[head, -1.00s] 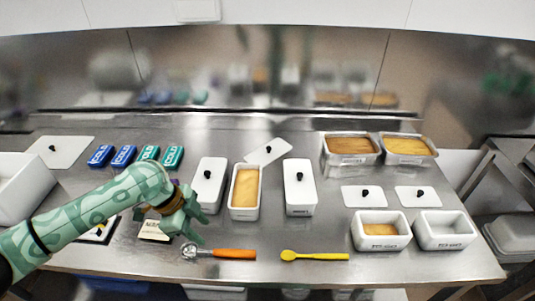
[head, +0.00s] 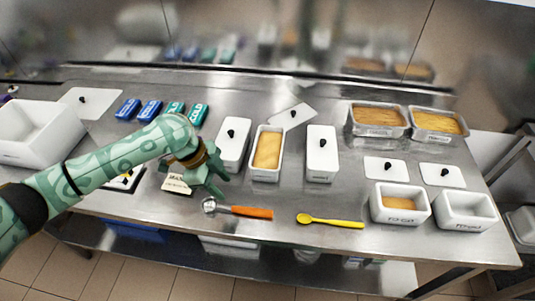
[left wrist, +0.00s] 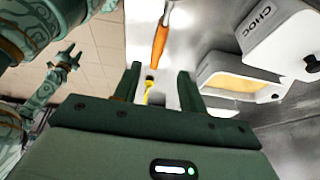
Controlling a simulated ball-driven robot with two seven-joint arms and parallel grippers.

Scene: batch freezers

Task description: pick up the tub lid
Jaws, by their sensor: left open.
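A white lid with a black knob (head: 290,116) lies askew on the counter behind the open white tub (head: 267,150) of tan ice cream. I take it to be the tub lid. My left gripper (head: 220,184) is open and empty, above the counter in front of a closed white tub, left of the open tub. In the left wrist view its fingers (left wrist: 158,85) are apart with nothing between them. The open tub shows to their right (left wrist: 238,82). The lid cannot be made out there. A gripper at the left, likely my right one (left wrist: 66,58), is too small to read.
Closed white tubs (head: 234,144) (head: 322,153) flank the open one. An orange-handled scoop (head: 240,211) and yellow spoon (head: 330,221) lie in front. Two TO-GO tubs (head: 399,217) (head: 465,223), flat lids (head: 385,168) and metal pans (head: 378,132) are right. COLD packs (head: 150,110) are behind my arm.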

